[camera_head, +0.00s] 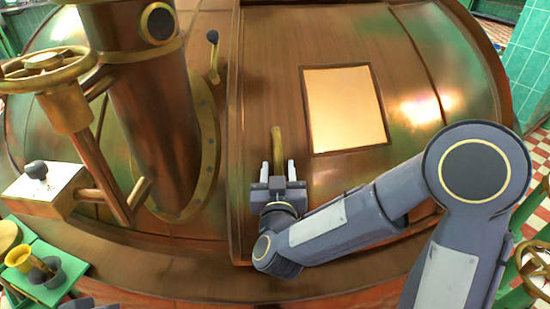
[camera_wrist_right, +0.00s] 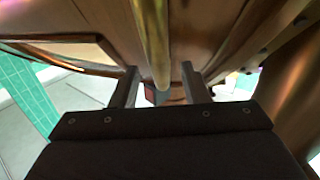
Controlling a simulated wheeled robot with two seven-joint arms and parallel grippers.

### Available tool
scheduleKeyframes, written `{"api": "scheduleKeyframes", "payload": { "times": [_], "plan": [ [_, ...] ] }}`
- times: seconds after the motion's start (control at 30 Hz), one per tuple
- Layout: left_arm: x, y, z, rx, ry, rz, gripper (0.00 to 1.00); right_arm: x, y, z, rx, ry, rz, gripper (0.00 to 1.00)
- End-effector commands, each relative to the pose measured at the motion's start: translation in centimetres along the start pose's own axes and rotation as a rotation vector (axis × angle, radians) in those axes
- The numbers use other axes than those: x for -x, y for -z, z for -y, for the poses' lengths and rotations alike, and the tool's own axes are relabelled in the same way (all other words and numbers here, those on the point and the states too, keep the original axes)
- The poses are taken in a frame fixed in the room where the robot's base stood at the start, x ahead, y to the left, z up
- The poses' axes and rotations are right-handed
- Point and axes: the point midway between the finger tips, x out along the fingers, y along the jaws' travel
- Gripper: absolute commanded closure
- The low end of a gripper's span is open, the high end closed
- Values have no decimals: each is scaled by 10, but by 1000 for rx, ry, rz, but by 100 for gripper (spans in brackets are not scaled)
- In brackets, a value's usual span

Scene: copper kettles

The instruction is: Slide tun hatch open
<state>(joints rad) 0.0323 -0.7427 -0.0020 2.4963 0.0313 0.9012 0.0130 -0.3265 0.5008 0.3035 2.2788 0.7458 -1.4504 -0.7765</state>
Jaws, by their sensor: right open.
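The copper tun (camera_head: 215,274) fills most of the head view. Its hatch (camera_head: 270,75) is a curved copper panel with a pale rectangular window (camera_head: 345,108) to the right of the handle. An upright brass handle (camera_head: 277,145) stands at the panel's lower left; it also shows in the right wrist view (camera_wrist_right: 151,35). My right gripper (camera_head: 277,172) is open at the handle's lower end. In the right wrist view the bar's end lies in line with the gap between the fingers (camera_wrist_right: 160,88), touching neither visibly. I do not see my left gripper.
A small black-knobbed lever (camera_head: 213,55) stands left of the hatch seam. A green tray (camera_head: 55,280) with small vessels is at the lower left. My right forearm crosses the tun's lower right.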

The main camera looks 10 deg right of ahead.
Motion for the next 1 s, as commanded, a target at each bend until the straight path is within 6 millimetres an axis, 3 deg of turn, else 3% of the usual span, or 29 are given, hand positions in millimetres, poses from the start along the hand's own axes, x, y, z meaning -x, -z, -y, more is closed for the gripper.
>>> {"api": "scheduleKeyframes", "payload": {
  "times": [0.1,0.3,0.67,1.0],
  "plan": [
    [1,0,0,0,0,0,100,-22,0,-1,-2,-5,1,59],
    [1,0,0,0,0,0,100,-46,0,-1,-2,-2,1,59],
    [1,0,0,0,0,0,100,-52,0,0,-2,1,1,59],
    [1,0,0,0,0,0,100,-52,0,0,-3,1,1,100]
  ]
}}
